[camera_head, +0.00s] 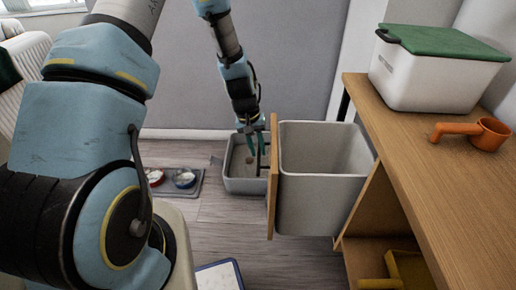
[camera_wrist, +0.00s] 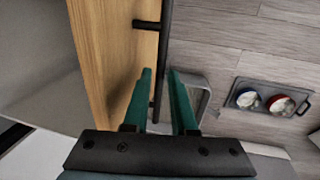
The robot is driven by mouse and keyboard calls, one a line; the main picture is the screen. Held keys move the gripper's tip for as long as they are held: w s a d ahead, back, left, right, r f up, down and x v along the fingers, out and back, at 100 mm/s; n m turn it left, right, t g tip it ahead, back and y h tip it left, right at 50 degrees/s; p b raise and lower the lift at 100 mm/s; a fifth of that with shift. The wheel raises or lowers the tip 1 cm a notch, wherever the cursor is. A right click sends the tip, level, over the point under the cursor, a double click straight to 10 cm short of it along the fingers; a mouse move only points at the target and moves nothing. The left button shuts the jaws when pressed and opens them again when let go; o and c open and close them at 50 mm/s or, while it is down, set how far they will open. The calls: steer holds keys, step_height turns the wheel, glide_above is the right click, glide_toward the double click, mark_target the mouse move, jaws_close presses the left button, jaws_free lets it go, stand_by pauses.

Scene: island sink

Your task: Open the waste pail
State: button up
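The waste pail (camera_head: 318,190) is a grey open-topped bin behind a wooden front panel (camera_head: 272,185). It stands pulled out from the side of the wooden cabinet, and its inside shows from above. The panel also shows in the wrist view (camera_wrist: 105,50), with a black bar handle (camera_wrist: 165,40) on its outer face. My gripper (camera_wrist: 160,72) has its two green fingers apart, one on each side of the bar. Some space shows between fingers and bar, so I see no firm grip. In the head view my gripper (camera_head: 250,140) is just left of the panel.
A grey tray (camera_head: 245,186) lies on the floor below my gripper. Left of it are bowls on a mat (camera_head: 174,184). The cabinet top (camera_head: 425,150) bears a white box with a green lid (camera_head: 435,75) and an orange scoop (camera_head: 480,132). A blue-edged white item (camera_head: 218,277) lies nearer.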

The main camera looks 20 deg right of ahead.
steer(key=shift+o, duration=1.4)
step_height(320, 180, up, 11)
steer(key=a, duration=0.2)
steer(key=shift+w+f+p, duration=0.2)
steer(key=shift+w+p, duration=0.15)
steer(key=shift+w, duration=0.05)
steer(key=s+a+r+n+t+y, duration=0.1)
steer(key=s+a+r, duration=0.25)
steer(key=a, duration=0.55)
steer(key=s+a+r+n+t, duration=0.15)
steer(key=a+r, duration=0.25)
steer(key=a, duration=0.4)
steer(key=s+a+r+n+y, duration=0.1)
steer(key=s+a+r, duration=0.25)
steer(key=a, duration=0.55)
step_height(320, 180, up, 16)
steer(key=w+p, duration=0.1)
steer(key=p, duration=1.4)
steer(key=shift+d+r+p, duration=0.2)
steer(key=shift+d+p, duration=0.1)
steer(key=shift+p, duration=0.05)
